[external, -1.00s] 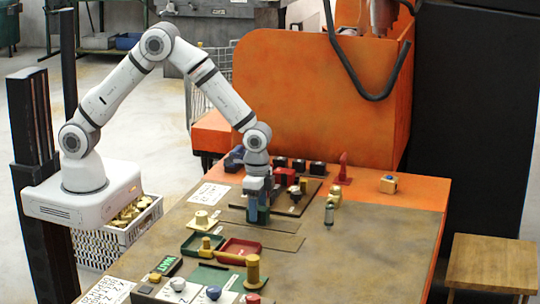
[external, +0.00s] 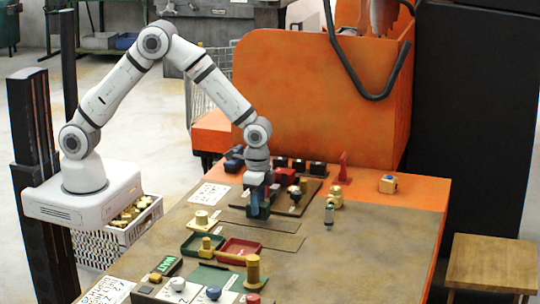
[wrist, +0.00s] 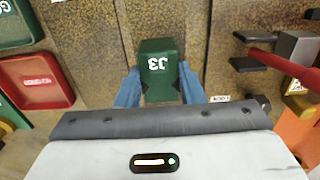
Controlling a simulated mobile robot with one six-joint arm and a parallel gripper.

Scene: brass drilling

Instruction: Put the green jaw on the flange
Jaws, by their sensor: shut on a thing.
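The green jaw (wrist: 158,65) is a block with a white "J3" mark. It sits between the two blue fingers of my gripper (wrist: 160,92) in the wrist view, and the fingers are shut on it. In the external view my gripper (external: 260,208) points down close above the table, with the green jaw (external: 266,211) partly hidden by a finger. I cannot tell whether the jaw touches the surface below. A stepped brass piece (external: 201,221) stands on a white card to the left; I cannot tell for sure which thing is the flange.
A green tray (external: 190,247) and a red tray (external: 240,257) lie nearer the camera. Brass pieces (external: 335,197) stand farther right. The table's right front is clear.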

